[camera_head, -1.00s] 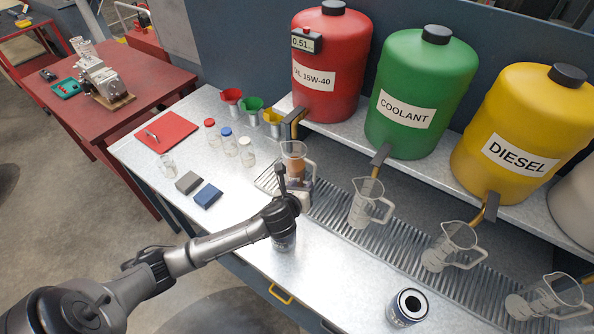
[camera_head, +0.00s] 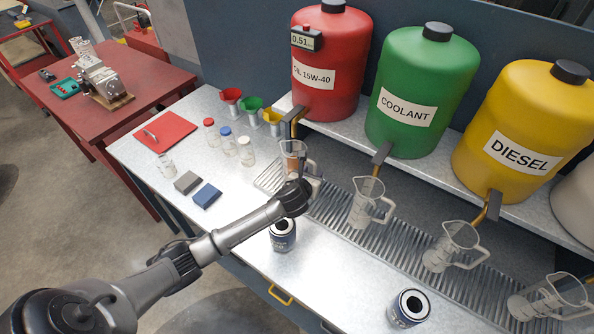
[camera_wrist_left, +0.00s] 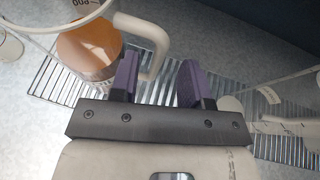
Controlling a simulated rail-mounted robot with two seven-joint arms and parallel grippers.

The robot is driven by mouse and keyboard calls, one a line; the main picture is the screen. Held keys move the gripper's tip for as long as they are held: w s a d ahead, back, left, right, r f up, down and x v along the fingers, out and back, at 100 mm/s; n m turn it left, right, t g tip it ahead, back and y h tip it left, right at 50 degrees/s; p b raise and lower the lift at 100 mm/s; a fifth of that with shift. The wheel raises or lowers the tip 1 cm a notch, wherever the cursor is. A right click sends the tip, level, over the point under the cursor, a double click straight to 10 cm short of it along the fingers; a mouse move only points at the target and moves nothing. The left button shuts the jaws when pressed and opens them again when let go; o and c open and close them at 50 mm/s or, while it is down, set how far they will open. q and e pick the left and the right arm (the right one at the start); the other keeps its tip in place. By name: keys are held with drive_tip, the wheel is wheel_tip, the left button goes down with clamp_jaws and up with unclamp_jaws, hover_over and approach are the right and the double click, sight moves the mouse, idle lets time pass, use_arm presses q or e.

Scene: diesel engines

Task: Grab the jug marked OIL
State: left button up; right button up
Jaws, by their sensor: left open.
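The jug with brown liquid (camera_head: 291,158) stands on the slatted drip tray below the red tank's tap; I cannot read an OIL mark on it. My left gripper (camera_head: 303,172) is at the jug's right side, partly covering its lower part. In the left wrist view the jug (camera_wrist_left: 88,50) is at upper left, with its pale handle (camera_wrist_left: 158,42) towards me. The open purple fingers of my left gripper (camera_wrist_left: 157,80) appear on either side of the handle's lower part; I cannot tell whether they touch it. My right gripper is not in view.
Clear empty-looking jugs (camera_head: 366,203) stand further right along the drip tray (camera_head: 335,207). The red tank (camera_head: 327,70) and green tank (camera_head: 420,90) sit on a shelf above.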

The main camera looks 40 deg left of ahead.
sight(314, 171)
use_arm(q)
drive_tip(key=shift+b+x, duration=0.4)
drive_tip(key=shift+x, duration=2.25)
drive_tip(key=shift+r, duration=0.1)
drive_tip(key=shift+c, duration=0.4)
clamp_jaws()
drive_tip(key=shift+r, duration=0.15)
